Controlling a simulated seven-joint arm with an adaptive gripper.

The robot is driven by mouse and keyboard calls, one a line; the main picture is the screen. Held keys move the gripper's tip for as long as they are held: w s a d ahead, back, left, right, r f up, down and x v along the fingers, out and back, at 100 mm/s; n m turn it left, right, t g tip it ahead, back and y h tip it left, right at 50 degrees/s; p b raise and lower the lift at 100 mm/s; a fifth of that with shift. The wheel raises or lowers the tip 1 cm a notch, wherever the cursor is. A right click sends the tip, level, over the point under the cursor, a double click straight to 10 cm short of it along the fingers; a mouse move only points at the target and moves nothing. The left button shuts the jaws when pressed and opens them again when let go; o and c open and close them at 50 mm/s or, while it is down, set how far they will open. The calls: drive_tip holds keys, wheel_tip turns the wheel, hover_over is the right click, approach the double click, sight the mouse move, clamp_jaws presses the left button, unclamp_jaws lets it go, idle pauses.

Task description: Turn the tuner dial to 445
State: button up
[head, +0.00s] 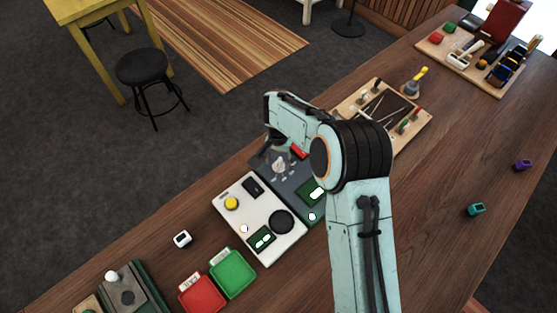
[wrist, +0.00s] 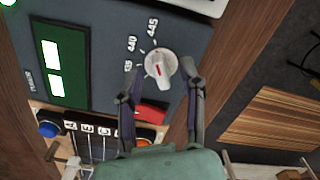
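The tuner is a dark grey-blue panel (wrist: 95,25) with a pale grey dial (wrist: 160,63). A green display (wrist: 62,60) with two lit white windows is to the left. My gripper (wrist: 163,74) is open, its fingertips on either side of the dial; contact is unclear. In the head view the tuner panel (head: 312,212) is partly hidden by my arm.
A red piece (wrist: 152,110) lies between my fingers, below the dial. A white device (head: 262,205) with a yellow button adjoins the tuner. Red (head: 202,294) and green (head: 232,272) trays are at front left. A wooden tool board (head: 425,135) stands behind. The table's right side is mostly clear.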

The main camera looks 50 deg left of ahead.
sight(278, 164)
wheel_tip(278, 164, up, 11)
idle(0.3)
idle(0.4)
